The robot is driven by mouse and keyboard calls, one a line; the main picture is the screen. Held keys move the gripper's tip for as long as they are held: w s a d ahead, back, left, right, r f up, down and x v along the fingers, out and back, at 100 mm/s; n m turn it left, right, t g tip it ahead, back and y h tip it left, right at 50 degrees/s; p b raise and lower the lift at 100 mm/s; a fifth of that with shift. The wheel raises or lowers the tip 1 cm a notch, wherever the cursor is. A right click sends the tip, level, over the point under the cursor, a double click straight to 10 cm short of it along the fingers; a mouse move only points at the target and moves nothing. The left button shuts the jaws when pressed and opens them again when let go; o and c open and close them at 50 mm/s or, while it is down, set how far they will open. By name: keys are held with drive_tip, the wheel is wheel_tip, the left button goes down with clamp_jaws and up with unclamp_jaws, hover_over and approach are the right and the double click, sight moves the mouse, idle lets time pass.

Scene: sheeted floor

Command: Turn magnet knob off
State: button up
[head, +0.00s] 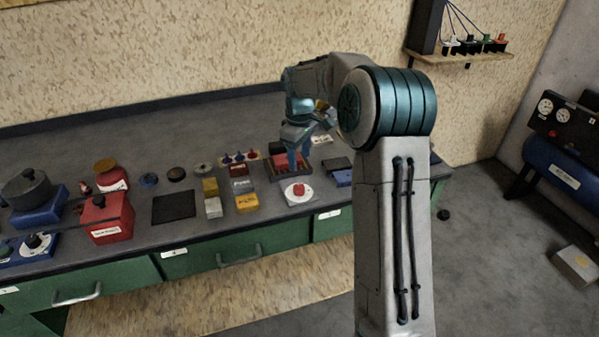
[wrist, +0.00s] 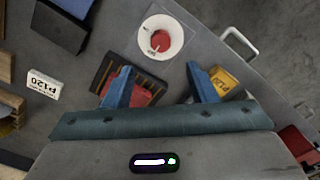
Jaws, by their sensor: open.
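A red knob on a round white dial (head: 299,191) sits on a pale square plate near the bench's front edge; in the wrist view the red knob (wrist: 160,40) is at upper centre. No label naming it as the magnet knob is readable. A red box with a black knob (head: 99,203) and a blue base with a black knob on a white dial (head: 35,243) stand at the left. My gripper (head: 297,162) is open and empty, above the bench behind the red knob. In the wrist view its blue fingers (wrist: 160,85) are spread apart, below the dial.
A dark slotted tray with a red block (wrist: 138,93) lies below the left finger in the wrist view. A yellow box (wrist: 224,80) is beside the right finger. A black pad (head: 174,207) and several small boxes lie left of the dial. Drawer handles (head: 240,256) project in front.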

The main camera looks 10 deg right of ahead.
drive_tip(key=shift+r, duration=1.75)
drive_tip(key=s+a+r+m+t, duration=0.1)
drive_tip(key=s+m+t, duration=0.2)
drive_tip(key=s, duration=3)
drive_tip(key=m, duration=0.5)
drive_tip(key=shift+s+a+m, duration=0.15)
drive_tip(key=shift+a+m, duration=0.1)
drive_tip(key=shift+m, duration=0.15)
